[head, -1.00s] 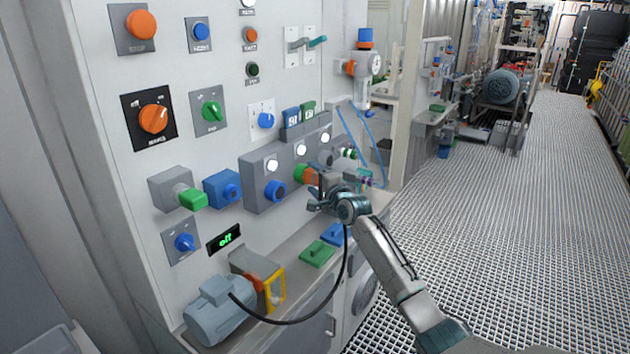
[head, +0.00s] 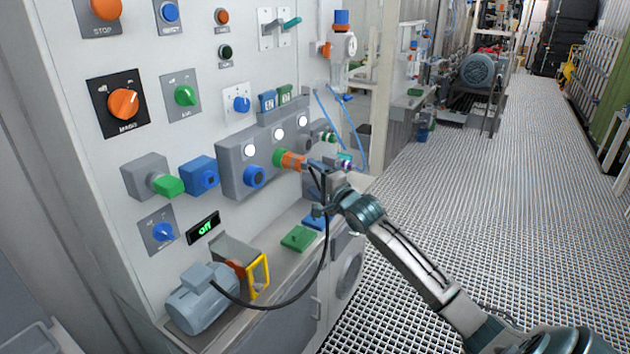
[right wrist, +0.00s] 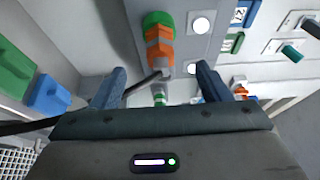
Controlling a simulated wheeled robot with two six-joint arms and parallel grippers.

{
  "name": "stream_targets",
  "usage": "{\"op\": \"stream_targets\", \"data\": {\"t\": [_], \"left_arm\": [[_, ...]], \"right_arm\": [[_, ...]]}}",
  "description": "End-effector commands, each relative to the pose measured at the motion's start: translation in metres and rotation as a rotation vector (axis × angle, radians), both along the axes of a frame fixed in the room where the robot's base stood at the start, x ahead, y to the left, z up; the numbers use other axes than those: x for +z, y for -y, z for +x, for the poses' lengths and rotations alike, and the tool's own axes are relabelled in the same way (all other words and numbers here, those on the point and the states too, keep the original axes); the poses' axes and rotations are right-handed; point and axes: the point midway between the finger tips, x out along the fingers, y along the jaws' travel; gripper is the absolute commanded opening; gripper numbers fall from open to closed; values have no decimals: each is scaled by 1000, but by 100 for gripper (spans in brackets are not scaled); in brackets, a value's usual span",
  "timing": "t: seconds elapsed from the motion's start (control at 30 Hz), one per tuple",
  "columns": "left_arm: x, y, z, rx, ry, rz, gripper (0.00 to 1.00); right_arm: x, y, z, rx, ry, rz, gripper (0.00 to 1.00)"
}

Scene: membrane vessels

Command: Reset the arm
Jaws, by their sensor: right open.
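My right gripper (head: 316,188) is open, just right of and below the orange connector (head: 293,161) in the head view. The connector sits in the green socket (head: 278,157) on the grey panel box. In the right wrist view the connector (right wrist: 159,47) and green socket (right wrist: 157,20) lie ahead, beyond the two blue fingers of the gripper (right wrist: 160,76). The fingers are spread apart, with no object clamped between them. A black cable (head: 327,240) runs from the connector down to the grey-blue motor (head: 199,299). My left gripper is not in view.
The panel wall carries knobs, buttons and a green lit display (head: 204,228). A green block (head: 298,238) lies on the ledge below. The cable hangs close to my right gripper. The grated floor (head: 450,180) to the right is open.

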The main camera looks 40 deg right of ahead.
Motion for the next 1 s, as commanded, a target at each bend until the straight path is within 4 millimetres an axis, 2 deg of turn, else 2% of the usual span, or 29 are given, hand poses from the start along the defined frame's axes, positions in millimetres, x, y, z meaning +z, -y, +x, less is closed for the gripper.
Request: {"op": "stream_targets", "data": {"t": [0.47, 0.57, 0.67, 0.77, 0.8, 0.87, 0.9, 0.97, 1.0], "left_arm": [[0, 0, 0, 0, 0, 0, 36], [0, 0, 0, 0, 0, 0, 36], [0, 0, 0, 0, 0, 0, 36], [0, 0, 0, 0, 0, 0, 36], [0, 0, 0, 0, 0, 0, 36], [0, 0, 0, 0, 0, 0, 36], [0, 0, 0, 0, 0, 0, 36], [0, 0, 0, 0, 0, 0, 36], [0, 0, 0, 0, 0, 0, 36]], "right_arm": [[0, 0, 0, 0, 0, 0, 70], [-9, 2, 1, -6, -12, -10, 70], [-42, 8, 1, -26, -60, -58, 70], [-104, 18, -2, -52, -149, -149, 70], [-134, 21, -6, -60, -195, -196, 70], [-180, 25, -15, -65, -264, -269, 70], [-210, 27, -22, -65, -311, -319, 70], [-254, 29, -36, -58, -383, -392, 70], [-283, 28, -47, -50, -430, -438, 70]]}}
